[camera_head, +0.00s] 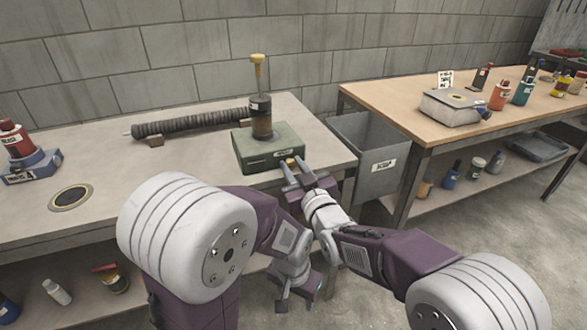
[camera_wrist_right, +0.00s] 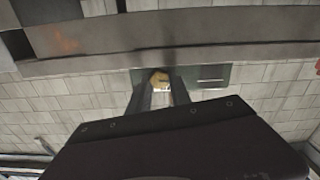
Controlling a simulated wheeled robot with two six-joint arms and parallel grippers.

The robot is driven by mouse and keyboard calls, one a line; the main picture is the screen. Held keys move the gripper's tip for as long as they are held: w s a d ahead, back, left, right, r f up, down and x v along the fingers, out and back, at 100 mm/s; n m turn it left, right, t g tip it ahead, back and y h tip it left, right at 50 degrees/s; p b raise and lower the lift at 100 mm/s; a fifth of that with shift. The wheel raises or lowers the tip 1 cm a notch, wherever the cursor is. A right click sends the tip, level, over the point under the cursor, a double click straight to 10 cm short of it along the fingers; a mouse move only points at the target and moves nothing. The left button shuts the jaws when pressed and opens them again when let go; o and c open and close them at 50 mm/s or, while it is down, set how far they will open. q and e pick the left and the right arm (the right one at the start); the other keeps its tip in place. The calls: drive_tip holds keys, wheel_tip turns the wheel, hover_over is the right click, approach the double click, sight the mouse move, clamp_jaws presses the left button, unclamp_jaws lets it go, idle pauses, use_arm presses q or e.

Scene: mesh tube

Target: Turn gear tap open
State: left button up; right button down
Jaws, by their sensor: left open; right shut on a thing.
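The gear tap appears as a small brass knob (camera_head: 290,162) at the front right edge of a green box (camera_head: 262,158) on the grey bench. My right gripper (camera_head: 297,168) is at that corner, its two fingers closed around the knob. In the right wrist view the brass knob (camera_wrist_right: 159,79) sits between the fingertips, with the green box (camera_wrist_right: 211,75) behind it. The fingers hide part of it. My left gripper (camera_head: 297,300) is open and empty, low in front of the bench.
A grey bin (camera_head: 375,165) stands in the gap before the wooden bench (camera_head: 400,108). Bare bench lies left of the box.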

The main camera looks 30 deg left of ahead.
drive_tip(key=shift+f+n, duration=0.1)
drive_tip(key=shift+n, duration=0.4)
drive_tip(key=c, duration=1.2)
unclamp_jaws()
drive_tip(key=b+v, duration=0.4)
drive_tip(key=v, duration=0.5)
